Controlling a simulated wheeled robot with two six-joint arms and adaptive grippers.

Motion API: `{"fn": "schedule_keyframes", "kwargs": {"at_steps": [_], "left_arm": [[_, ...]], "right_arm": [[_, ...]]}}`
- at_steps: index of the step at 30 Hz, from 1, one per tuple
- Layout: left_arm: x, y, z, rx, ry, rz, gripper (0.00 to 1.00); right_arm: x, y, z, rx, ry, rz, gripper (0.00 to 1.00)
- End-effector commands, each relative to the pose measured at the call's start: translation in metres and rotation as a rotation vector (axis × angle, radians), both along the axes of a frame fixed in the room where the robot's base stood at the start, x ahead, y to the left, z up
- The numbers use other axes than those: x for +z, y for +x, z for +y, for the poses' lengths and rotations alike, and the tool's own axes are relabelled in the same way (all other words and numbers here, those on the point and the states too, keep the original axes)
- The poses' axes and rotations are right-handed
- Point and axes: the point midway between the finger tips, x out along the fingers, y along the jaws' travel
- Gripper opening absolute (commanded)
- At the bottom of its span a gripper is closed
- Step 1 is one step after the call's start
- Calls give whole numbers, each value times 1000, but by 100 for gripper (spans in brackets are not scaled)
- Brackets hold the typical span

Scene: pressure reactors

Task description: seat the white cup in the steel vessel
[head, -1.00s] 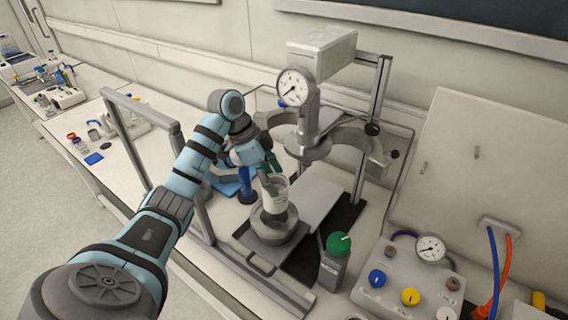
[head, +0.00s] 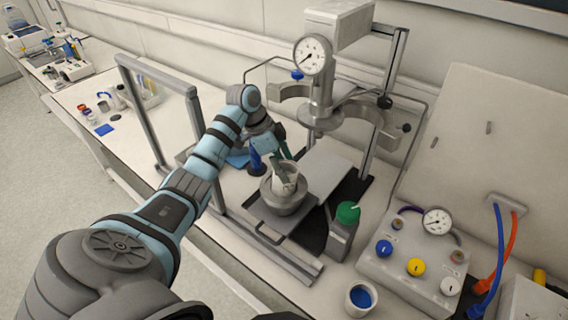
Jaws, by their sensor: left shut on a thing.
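The white cup (head: 285,181) is upright at the mouth of the steel vessel (head: 284,203), with its lower part hidden inside the vessel's rim. Whether its base touches the vessel's bottom cannot be told. The steel vessel is a round grey pot on a sliding plate of the reactor stand. My left gripper (head: 282,160) reaches in from the left and is shut on the cup's upper wall. Its fingers hide part of the cup. My right gripper does not show.
The reactor head with a pressure gauge (head: 313,54) and open clamp halves (head: 368,118) stands behind the vessel.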

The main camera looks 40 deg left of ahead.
Motion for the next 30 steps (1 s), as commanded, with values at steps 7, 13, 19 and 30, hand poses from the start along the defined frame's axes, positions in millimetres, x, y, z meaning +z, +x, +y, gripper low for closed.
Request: {"fn": "schedule_keyframes", "kwargs": {"at_steps": [7, 13, 19, 30], "left_arm": [[-7, -2, -1, -3, -4, 19, 0], [-14, 0, -1, -3, -6, 22, 0], [-15, 2, -1, -5, -4, 18, 0], [-12, 4, 0, -4, -3, 13, 0]], "right_arm": [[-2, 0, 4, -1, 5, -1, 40], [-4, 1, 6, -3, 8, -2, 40], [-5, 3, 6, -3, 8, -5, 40], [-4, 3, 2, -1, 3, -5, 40]]}}
